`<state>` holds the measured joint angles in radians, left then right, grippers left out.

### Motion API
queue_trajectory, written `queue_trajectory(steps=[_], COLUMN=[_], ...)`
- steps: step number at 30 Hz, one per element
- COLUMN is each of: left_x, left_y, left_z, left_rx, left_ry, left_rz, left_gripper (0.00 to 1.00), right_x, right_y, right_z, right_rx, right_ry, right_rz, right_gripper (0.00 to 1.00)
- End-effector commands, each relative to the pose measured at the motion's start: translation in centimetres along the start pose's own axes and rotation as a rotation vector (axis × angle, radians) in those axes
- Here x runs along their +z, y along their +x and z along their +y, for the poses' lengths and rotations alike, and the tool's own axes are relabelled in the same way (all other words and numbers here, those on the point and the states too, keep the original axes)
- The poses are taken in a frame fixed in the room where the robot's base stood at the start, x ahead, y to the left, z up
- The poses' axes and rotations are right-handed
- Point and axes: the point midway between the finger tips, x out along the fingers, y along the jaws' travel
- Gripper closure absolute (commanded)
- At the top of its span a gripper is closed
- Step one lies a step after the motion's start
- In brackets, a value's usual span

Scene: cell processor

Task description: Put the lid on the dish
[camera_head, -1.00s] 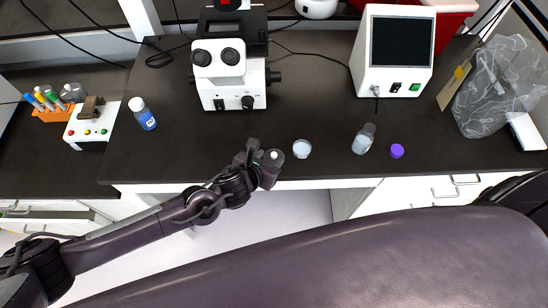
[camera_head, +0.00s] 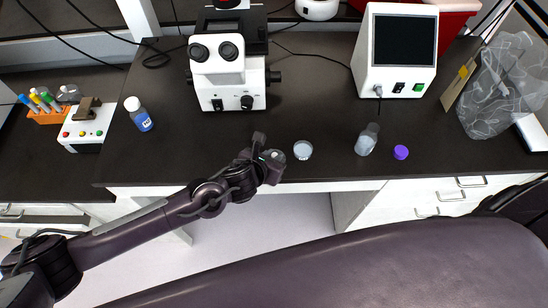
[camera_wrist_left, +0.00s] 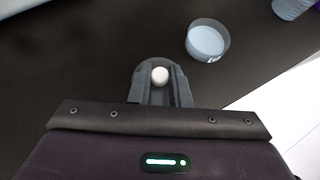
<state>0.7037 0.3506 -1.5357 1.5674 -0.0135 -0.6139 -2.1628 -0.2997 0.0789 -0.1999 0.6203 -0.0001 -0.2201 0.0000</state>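The dish (camera_head: 303,150) is a small round clear vessel with pale blue contents, standing near the table's front edge. It also shows in the left wrist view (camera_wrist_left: 207,42), upper right of my fingers. My left gripper (camera_head: 269,156) is low, just left of the dish and apart from it. A grey, see-through round piece with a white knob (camera_wrist_left: 160,76), which looks like the lid, lies at my left fingers. The knob also shows in the head view (camera_head: 277,155). Whether the fingers touch the knob is unclear. My right gripper is not in view.
A clear bottle (camera_head: 366,140) and a purple cap (camera_head: 401,152) stand right of the dish. A microscope (camera_head: 226,75) and a white device with a screen (camera_head: 396,55) stand behind. A blue-labelled bottle (camera_head: 139,115) is at left. The table between is clear.

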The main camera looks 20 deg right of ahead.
Motion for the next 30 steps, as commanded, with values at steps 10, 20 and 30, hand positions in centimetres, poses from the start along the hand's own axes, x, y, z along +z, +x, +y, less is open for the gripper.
queue_trajectory(steps=[10,20,30], left_x=[-1.2,0.1,4.2], left_y=[0.1,-0.9,-3.7], left_z=[0.0,0.1,0.0], left_rx=[0.001,0.003,0.001], left_ry=[0.005,0.006,0.003], left_rz=[0.022,0.023,0.013], left_gripper=[1.00,1.00,1.00], right_x=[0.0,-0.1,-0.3], right_y=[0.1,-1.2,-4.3], right_z=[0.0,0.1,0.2], right_rx=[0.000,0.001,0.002], right_ry=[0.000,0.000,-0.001], right_rz=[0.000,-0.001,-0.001], right_gripper=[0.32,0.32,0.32])
